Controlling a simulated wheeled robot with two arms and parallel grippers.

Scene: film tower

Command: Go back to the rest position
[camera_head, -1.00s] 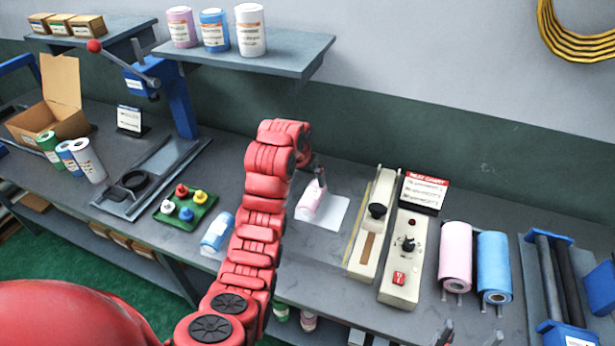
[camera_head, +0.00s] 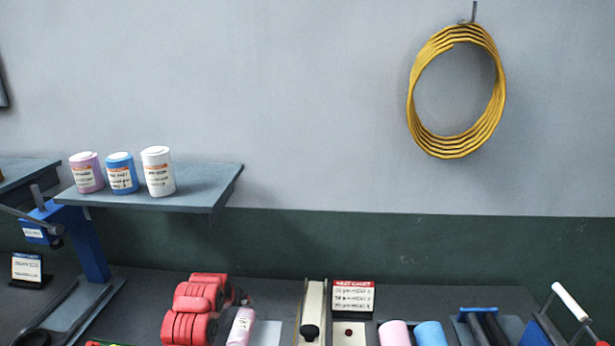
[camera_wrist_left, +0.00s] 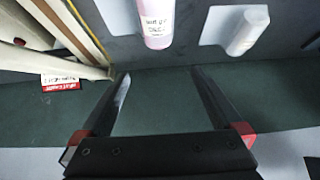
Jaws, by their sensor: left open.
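My left arm's red links show at the bottom of the head view, left of centre. In the left wrist view my left gripper (camera_wrist_left: 158,78) is open, its two dark fingers apart with nothing between them. A pink roll with a printed label (camera_wrist_left: 156,22) lies beyond the fingertips, apart from them. A pink labelled roll (camera_head: 240,327) also shows beside the red arm in the head view. My right gripper is not in view.
A shelf (camera_head: 205,185) holds a pink, a blue and a white container. A blue-framed press (camera_head: 85,245) stands at left.

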